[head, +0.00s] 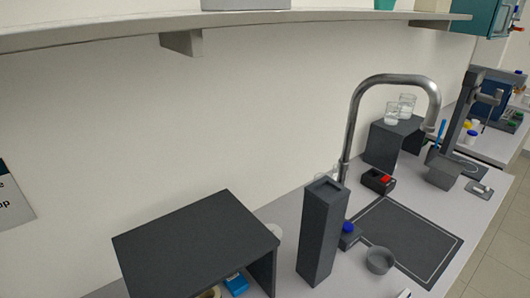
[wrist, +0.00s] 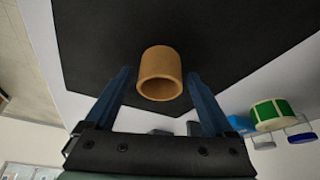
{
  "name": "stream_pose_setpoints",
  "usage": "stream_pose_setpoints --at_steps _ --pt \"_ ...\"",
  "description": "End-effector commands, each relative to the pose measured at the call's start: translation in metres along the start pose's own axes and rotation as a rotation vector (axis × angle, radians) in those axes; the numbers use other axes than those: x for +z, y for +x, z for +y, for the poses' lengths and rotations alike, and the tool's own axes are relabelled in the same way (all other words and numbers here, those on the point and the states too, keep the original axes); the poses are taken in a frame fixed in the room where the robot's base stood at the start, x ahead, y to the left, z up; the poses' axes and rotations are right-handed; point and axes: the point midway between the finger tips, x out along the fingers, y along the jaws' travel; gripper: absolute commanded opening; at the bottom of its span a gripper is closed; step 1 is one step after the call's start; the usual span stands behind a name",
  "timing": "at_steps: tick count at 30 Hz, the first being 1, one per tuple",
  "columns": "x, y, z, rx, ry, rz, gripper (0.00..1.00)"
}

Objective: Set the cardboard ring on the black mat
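The tan cardboard ring (wrist: 160,75) is in the wrist view, between the tips of my gripper (wrist: 161,88). My gripper is open, with a gap between each blue finger and the ring. A dark panel fills the view behind the ring; I cannot tell whether the ring touches it. In the head view, a small tan curved edge (head: 209,292) shows under the front of a dark stand, cut by the frame edge; it may be the ring. The black mat (head: 425,245), with a pale outline, lies on the counter at right. My gripper is not seen in the head view.
A grey cup (head: 380,261) stands on the mat's near left part. A tall dark post (head: 322,232) and a blue-capped item (head: 348,230) stand at its left. The dark stand (head: 195,243) is at the front left. A curved tap (head: 352,125) rises behind. A green-banded roll (wrist: 270,113) shows in the wrist view.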

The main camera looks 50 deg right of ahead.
Motion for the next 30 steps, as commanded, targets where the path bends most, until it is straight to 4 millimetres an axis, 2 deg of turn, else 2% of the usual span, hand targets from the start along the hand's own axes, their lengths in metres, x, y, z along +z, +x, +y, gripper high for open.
stream_pose_setpoints --at_steps 6,11,24,30 --pt "-0.001 -0.001 0.000 0.000 0.000 0.000 0.88" --pt "-0.002 -0.011 -0.001 -0.002 0.000 0.002 0.88" --pt "-0.001 -0.093 -0.001 -0.004 0.000 0.002 0.88" --pt "-0.002 -0.118 -0.001 -0.002 0.000 0.002 0.88"
